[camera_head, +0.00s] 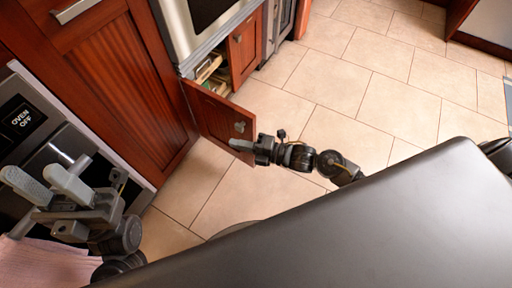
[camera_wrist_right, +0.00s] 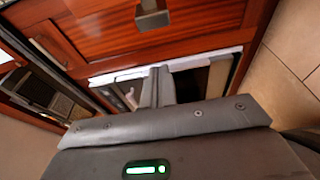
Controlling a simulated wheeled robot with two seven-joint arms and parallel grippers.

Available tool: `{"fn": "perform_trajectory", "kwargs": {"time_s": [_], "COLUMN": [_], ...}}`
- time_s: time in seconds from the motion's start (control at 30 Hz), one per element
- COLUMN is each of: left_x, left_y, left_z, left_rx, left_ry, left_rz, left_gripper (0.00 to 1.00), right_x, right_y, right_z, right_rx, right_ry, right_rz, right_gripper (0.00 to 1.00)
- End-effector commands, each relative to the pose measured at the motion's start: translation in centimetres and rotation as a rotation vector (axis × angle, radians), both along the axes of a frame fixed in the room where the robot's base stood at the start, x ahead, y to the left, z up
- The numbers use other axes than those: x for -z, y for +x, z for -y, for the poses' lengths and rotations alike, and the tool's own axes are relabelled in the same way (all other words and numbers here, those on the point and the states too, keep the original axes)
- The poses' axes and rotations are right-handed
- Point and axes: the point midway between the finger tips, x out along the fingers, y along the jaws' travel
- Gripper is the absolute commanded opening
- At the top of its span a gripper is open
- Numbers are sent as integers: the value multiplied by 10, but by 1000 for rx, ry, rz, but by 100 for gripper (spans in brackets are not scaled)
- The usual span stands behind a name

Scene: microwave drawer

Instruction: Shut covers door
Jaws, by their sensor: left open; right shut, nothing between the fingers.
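A reddish wooden cabinet door (camera_head: 213,110) stands open below the microwave, with its grey handle (camera_head: 239,127) near the free end. The door panel (camera_wrist_right: 205,30) and handle (camera_wrist_right: 152,14) also show in the right wrist view. My right gripper (camera_head: 238,144) is shut and empty, close to the free end of the door near the handle. Its fingers (camera_wrist_right: 157,84) appear just past the panel's edge; I cannot tell whether they touch it. My left gripper (camera_head: 45,180) is open and empty in front of the oven at the left, away from the door.
Light-coloured items (camera_head: 209,69) show inside the cabinet behind the door. Another wooden door (camera_head: 245,50) beside it looks shut. The oven (camera_head: 40,120) and a pink towel (camera_head: 45,265) are at the left. The tiled floor (camera_head: 340,70) to the right is clear.

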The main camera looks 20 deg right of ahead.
Motion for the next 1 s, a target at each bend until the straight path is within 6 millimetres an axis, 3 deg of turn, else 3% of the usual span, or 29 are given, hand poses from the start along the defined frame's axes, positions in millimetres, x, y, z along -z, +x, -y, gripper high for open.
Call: {"fn": "perform_trajectory", "kwargs": {"time_s": [0.3, 0.83, 1.0], "left_x": [-1, -1, 2], "left_y": [5, 5, 9], "left_z": [2, 2, 3], "left_rx": [-2, -2, -3], "left_ry": [1, 2, 7], "left_rz": [31, 32, 54], "left_gripper": [43, 43, 43], "right_x": [1, 1, 4], "right_y": [22, 25, 32], "right_z": [27, 33, 45], "right_rx": [0, -4, -39], "right_ry": [-2, -1, -5], "right_rz": [1, 0, 4], "right_gripper": [0, 0, 0]}}
